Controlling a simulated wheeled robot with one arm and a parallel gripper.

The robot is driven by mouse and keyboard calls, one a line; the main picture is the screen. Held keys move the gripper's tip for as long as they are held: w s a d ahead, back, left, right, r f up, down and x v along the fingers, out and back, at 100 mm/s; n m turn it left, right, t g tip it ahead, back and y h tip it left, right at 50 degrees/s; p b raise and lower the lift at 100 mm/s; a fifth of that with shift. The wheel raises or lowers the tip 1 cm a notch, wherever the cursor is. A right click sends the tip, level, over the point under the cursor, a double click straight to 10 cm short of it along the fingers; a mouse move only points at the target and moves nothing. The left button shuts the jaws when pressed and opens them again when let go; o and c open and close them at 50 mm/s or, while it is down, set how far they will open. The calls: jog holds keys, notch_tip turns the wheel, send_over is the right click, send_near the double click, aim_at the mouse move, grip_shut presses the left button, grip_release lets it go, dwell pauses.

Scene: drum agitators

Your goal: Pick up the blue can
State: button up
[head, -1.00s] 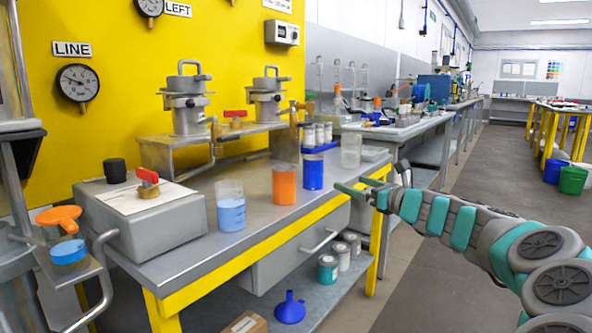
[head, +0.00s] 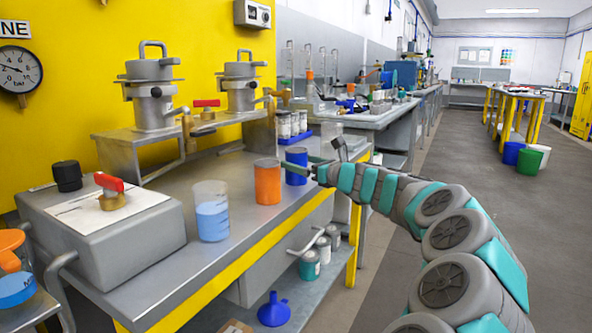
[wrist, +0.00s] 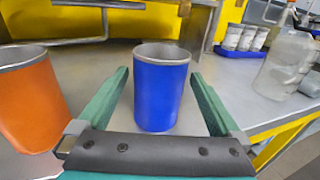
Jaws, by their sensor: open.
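The blue can (head: 296,166) stands upright on the grey workbench, just right of the orange can (head: 267,181). My gripper (head: 312,166) reaches in from the right at the can's height. In the wrist view the blue can (wrist: 161,90) stands between the two green fingers of my gripper (wrist: 163,95). The fingers are spread, with a visible gap on each side of the can. The orange can (wrist: 30,98) is outside the left finger.
A beaker of blue liquid (head: 211,211) stands left of the orange can. Small cans in a blue tray (head: 292,130) are behind. A clear bottle (wrist: 287,62) stands to the right in the wrist view. A metal shelf (head: 170,135) with two vessels backs the bench.

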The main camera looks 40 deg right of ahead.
jog(key=shift+w+a, duration=0.15)
jog(key=shift+w, duration=0.7)
jog(key=c, duration=1.3)
jog(key=shift+o, duration=0.2)
